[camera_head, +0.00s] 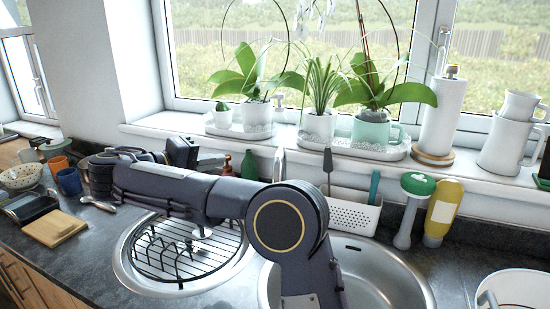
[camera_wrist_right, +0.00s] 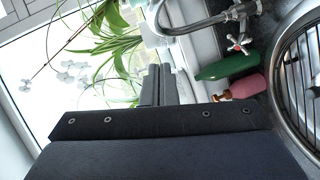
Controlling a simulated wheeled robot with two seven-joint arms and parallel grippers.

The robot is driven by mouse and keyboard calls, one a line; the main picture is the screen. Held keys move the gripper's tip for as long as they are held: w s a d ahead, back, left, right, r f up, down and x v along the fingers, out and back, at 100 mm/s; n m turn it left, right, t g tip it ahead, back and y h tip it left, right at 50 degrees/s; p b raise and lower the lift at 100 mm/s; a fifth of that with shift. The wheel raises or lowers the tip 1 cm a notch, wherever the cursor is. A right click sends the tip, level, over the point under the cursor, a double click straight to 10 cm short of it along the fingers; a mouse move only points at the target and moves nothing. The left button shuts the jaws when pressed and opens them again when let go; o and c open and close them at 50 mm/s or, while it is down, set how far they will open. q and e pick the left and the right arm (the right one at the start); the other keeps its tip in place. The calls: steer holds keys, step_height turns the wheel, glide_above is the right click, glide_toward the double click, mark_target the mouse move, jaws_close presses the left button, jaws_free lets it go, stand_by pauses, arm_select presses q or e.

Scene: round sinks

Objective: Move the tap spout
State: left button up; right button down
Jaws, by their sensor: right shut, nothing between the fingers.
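The chrome tap spout (camera_wrist_right: 190,27) curves across the top of the right wrist view, joined to a tap body (camera_wrist_right: 240,14) with a red-marked cross handle (camera_wrist_right: 238,42). In the head view a slim metal piece (camera_head: 279,163), probably the spout, rises behind my right arm, which hides the rest of the tap. My right gripper (camera_head: 190,150) is beyond my forearm at the left, partly hidden. In the wrist view its fingers (camera_wrist_right: 158,72) are together and empty, apart from the spout. My left gripper is not in view.
A green bottle (camera_wrist_right: 227,66) and a pink pump bottle (camera_wrist_right: 242,89) stand near the tap. Potted plants (camera_head: 250,107) line the windowsill. A round sink with a wire rack (camera_head: 180,255) and a second sink (camera_head: 375,275) lie in front. Cups (camera_head: 69,181) stand at the left.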

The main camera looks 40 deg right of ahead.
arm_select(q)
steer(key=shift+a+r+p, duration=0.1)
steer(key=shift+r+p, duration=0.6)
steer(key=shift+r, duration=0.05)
arm_select(e)
steer(key=s+x, duration=0.3)
steer(key=x, duration=0.9)
steer(key=shift+d+f, duration=0.3)
steer(key=shift+f, duration=0.15)
steer(key=shift+w, duration=0.15)
